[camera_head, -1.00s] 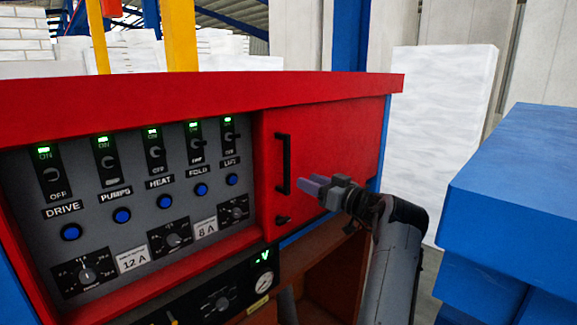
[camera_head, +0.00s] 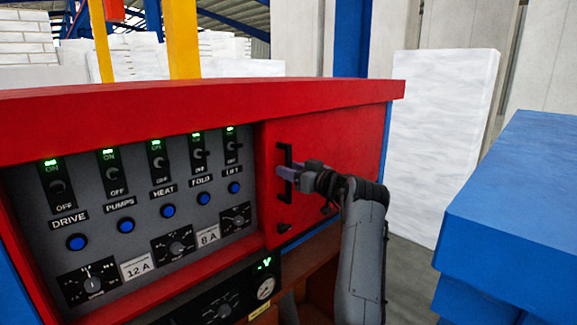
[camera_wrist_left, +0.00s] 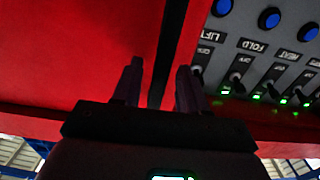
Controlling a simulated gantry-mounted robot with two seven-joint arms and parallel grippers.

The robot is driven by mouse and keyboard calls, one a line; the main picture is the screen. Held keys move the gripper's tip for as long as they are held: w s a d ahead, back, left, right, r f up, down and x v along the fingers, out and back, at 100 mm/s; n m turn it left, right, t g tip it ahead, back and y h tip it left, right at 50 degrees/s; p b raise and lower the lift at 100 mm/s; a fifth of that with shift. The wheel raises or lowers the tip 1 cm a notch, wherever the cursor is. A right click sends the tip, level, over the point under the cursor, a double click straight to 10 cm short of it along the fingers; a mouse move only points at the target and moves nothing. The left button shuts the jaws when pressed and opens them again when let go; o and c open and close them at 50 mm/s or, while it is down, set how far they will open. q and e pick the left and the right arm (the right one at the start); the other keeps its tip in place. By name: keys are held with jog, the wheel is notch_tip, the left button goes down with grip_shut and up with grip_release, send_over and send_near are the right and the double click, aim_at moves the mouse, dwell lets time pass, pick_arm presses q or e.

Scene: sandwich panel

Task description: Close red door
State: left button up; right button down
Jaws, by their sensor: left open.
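The red door (camera_head: 345,150) is at the right end of the red cabinet's front, beside the switch panel, in the head view. It looks about flush with the front; I cannot tell whether a small gap is left. Its upright black handle (camera_head: 287,153) is near its left edge. My left gripper (camera_head: 282,172) is open at the handle, its fingers partly covering the lower half. In the left wrist view, a dark upright bar, seemingly the handle (camera_wrist_left: 168,50), lies between the two spread fingers (camera_wrist_left: 158,75); I cannot tell whether they touch it. My right gripper is not in view.
The grey switch panel (camera_head: 130,215) with toggles, blue buttons and dials is left of the door. A small black knob (camera_head: 284,228) is below the handle. A blue block (camera_head: 510,200) stands to the right. A white slab (camera_head: 440,145) stands behind.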

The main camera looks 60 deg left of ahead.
pick_arm(q)
jog(key=shift+s+a, duration=0.1)
jog(key=shift+a, duration=0.5)
jog(key=shift+c, duration=0.3)
grip_shut()
